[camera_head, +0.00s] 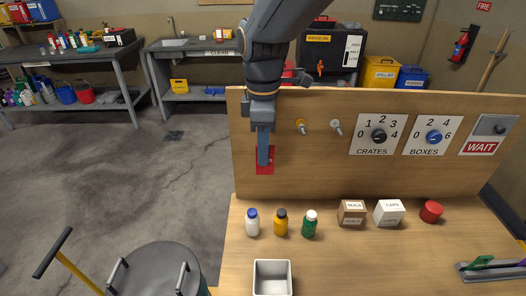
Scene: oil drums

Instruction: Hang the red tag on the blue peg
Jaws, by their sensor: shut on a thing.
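The red tag (265,170) is a small flat red piece at the left part of the upright wooden board. My gripper (263,157) points down in front of the board and is shut on the tag. The gripper covers the tag's upper middle. I cannot tell whether the tag touches the board. No blue peg can be made out; my gripper and wrist hide part of the board.
The wooden board (400,178) also bears two dials, crates (378,135) and boxes (433,137), and a WAIT panel (489,135). Below, several bottles, two small boxes, a red cap (431,211) and a grey bin (272,279) stand on the bench.

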